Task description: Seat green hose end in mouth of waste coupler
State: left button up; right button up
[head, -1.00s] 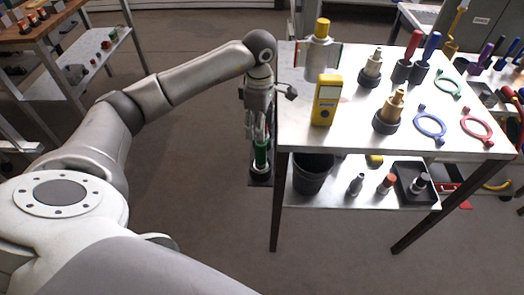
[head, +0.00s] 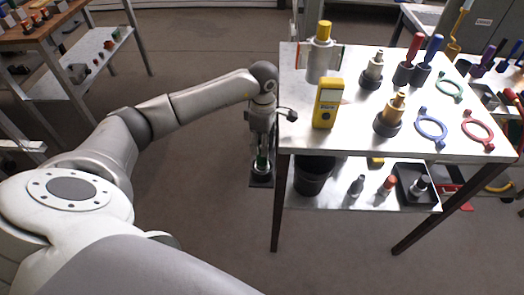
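The green hose end (head: 262,161) is upright, between the fingertips of my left gripper (head: 262,153). The gripper points down and appears shut on it. The waste coupler (head: 261,171) shows as a pale ring directly below, on a dark plate (head: 261,182) beside the table's left edge. The lower end of the green hose end is at the coupler's mouth. How deep it sits inside cannot be told. My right gripper is not in view.
The metal table (head: 350,137) stands close to the right of my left gripper. A yellow meter (head: 327,104) and a grey cylinder with yellow cap (head: 321,58) stand near its left edge. A black bin (head: 311,176) is on the lower shelf.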

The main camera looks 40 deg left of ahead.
pick_arm(q)
grip_shut()
